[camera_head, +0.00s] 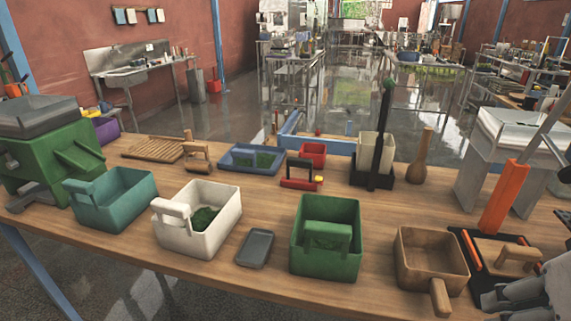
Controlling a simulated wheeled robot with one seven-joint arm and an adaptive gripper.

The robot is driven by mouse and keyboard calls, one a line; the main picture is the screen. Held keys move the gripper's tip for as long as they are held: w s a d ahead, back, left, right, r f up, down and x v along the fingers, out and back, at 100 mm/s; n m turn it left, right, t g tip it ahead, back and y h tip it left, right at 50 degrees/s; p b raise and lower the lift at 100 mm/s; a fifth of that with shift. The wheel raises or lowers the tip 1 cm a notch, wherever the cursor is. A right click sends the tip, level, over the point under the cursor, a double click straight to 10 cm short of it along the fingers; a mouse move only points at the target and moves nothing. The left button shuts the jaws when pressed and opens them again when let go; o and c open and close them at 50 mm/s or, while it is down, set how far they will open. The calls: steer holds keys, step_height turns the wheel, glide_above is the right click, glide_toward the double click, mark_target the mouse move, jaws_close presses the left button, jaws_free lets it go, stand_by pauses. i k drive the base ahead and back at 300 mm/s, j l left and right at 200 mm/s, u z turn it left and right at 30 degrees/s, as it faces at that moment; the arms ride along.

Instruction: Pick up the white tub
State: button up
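The white tub (186,239) stands upright on the wooden table, left of centre. It is an open box with a chunky handle on its left side and some green material on its inner floor. My gripper (503,296) is at the bottom right corner, partly cut off by the frame edge. It is far to the right of the white tub and apart from it. Its finger opening cannot be made out.
The wooden table (120,248) holds a teal tub (132,212) left of the white one. A small grey tray (255,248) and green tub (318,262) stand to its right, then a brown box (425,275). A tall dark post (381,135) rises behind.

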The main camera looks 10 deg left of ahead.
mark_target(198, 219)
steer(key=u, duration=1.25)
steer(key=i+j, duration=0.4)
steer(key=i+j+z, duration=0.05)
steer(key=j, duration=0.05)
